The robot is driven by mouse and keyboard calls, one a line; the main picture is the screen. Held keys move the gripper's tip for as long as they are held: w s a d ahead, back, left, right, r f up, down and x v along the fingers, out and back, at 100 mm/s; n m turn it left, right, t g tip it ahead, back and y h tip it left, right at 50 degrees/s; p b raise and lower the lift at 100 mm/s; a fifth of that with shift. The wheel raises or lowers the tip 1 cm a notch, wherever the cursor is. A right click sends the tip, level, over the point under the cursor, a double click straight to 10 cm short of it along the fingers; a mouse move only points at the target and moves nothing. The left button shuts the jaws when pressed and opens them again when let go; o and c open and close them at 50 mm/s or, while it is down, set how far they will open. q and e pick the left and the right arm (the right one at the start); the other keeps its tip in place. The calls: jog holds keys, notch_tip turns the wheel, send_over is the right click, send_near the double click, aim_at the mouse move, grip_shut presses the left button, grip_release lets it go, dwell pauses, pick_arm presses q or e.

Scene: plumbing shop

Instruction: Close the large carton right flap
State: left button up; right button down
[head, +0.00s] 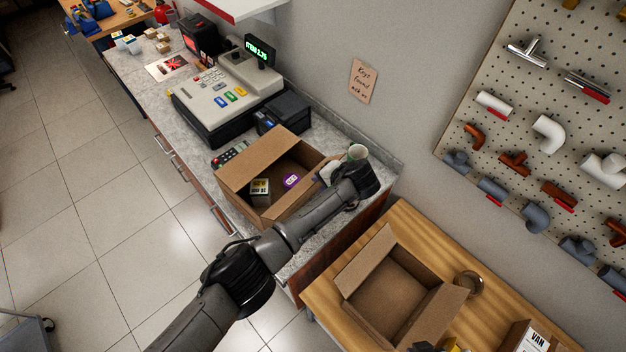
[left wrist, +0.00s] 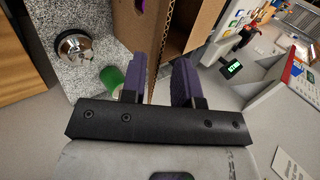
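The large open carton (head: 238,207) stands on the grey counter, with a purple-labelled item (head: 292,181) and a small box (head: 260,187) inside. One long flap (head: 262,158) stands up on its far left side. My left arm reaches across the carton's front right corner. My left gripper (head: 330,172) is at its right side, partly hiding the right flap. In the left wrist view, the purple fingers of the left gripper (left wrist: 162,75) are apart, with a cardboard edge (left wrist: 160,62) showing between them. Contact cannot be told. I cannot make out my right gripper.
Another open carton (head: 365,318) and a round metal object (head: 467,283) are on the wooden table. A pegboard (head: 510,100) holds pipe fittings.

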aim_at(304, 185)
pick_arm(q)
jog(key=shift+x, duration=2.75)
jog(key=shift+c, duration=0.4)
jog(key=shift+r, duration=0.1)
grip_shut()
